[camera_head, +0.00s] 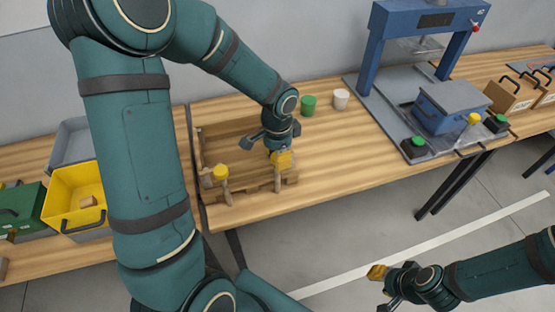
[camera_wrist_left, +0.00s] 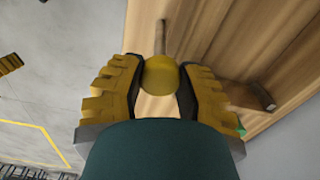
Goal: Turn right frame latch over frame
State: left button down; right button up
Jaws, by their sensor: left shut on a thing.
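The wooden frame (camera_head: 248,192) lies on the wooden table in the head view. The left frame latch, with a yellow knob (camera_head: 220,173), stands at its near left edge. The right frame latch (camera_head: 278,182) is at the near right edge, its upper part hidden by my left gripper (camera_head: 281,158). In the left wrist view, my left gripper (camera_wrist_left: 160,85) is shut on the yellow round knob (camera_wrist_left: 160,76) of the right latch, and a wooden bar (camera_wrist_left: 162,38) extends beyond it. My right gripper (camera_head: 381,284) hangs over the floor at lower right, empty and away from the frame.
Green (camera_head: 308,105) and white (camera_head: 341,99) cups stand behind the frame. A blue press (camera_head: 373,45) with a blue box (camera_head: 448,108) is at the right. A yellow bin (camera_head: 72,187) and a green box (camera_head: 27,209) stand left. The tabletop between frame and press is clear.

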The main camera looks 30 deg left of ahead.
pick_arm(q)
jog(key=n+b, duration=0.1)
jog(key=n, duration=0.2)
jog(key=shift+f+n, duration=0.15)
jog(key=shift+n, duration=0.25)
jog(key=shift+n+b, duration=0.8)
jog(key=shift+n, duration=1.1)
jog(key=shift+s, duration=0.1)
jog(key=c, duration=0.5)
grip_release()
notch_tip(320, 180, up, 12)
jog(key=shift+r, duration=0.1)
